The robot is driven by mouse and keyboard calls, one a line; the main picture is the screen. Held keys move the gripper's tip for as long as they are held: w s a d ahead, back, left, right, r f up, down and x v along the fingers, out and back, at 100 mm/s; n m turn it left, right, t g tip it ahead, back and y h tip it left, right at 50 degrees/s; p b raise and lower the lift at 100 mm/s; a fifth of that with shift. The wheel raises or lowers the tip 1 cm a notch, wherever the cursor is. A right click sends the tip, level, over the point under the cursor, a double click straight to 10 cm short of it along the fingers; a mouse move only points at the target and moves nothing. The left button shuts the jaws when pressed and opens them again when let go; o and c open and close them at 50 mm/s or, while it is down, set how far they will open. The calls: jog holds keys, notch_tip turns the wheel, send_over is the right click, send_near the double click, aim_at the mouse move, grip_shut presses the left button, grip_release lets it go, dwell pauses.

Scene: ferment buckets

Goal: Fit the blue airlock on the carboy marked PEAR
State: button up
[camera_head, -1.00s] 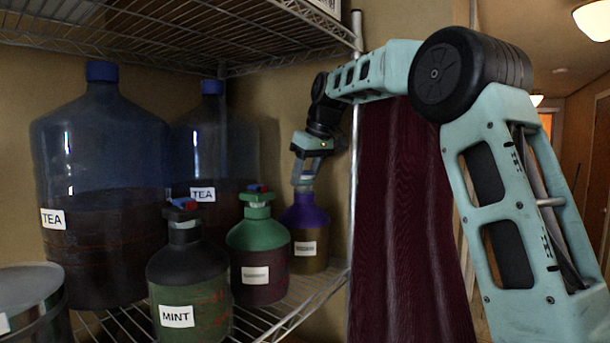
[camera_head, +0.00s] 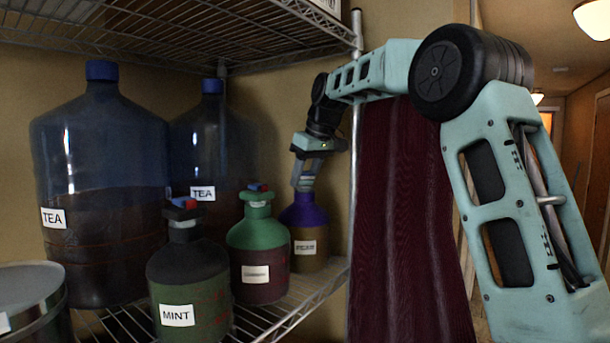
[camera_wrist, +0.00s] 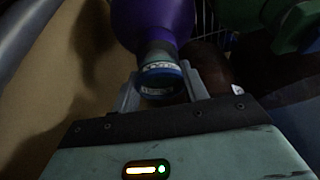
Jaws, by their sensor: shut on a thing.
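The airlock (camera_wrist: 160,78) shows a blue rim in the wrist view and sits between my gripper's fingers. My gripper (camera_wrist: 162,92) is shut on it, directly over the neck of a purple-shouldered carboy (camera_wrist: 153,20). In the head view, my gripper (camera_head: 303,184) points down at this carboy (camera_head: 305,216), and the airlock is not clearly visible. I cannot tell whether the airlock is seated in the neck or just touching it. The purple carboy's white label (camera_head: 305,247) is too small to read, so I cannot confirm PEAR.
A green carboy (camera_head: 257,233) stands close at left of the purple one. A black MINT carboy (camera_head: 187,262) is nearer. Two large TEA carboys (camera_head: 100,150) (camera_head: 212,140) stand behind. A metal pot (camera_head: 30,300), wire shelf post (camera_head: 355,150) and dark red curtain (camera_head: 410,220) are around.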

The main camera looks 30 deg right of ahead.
jog(key=shift+f, duration=0.45)
dwell(0.4)
jog(key=o, duration=1)
jog(key=shift+s+a, duration=0.1)
jog(key=shift+s, duration=0.05)
jog(key=shift+o, duration=0.7)
jog(key=o, duration=0.4)
jog(key=shift+c, duration=0.2)
jog(key=shift+r, duration=0.1)
jog(key=shift+d+r+p, duration=0.25)
jog(key=shift+r+p, duration=0.4)
jog(key=shift+p, duration=0.1)
jog(key=shift+a+r+p, duration=0.15)
jog(key=shift+r+p, duration=2.4)
jog(key=shift+r, duration=0.45)
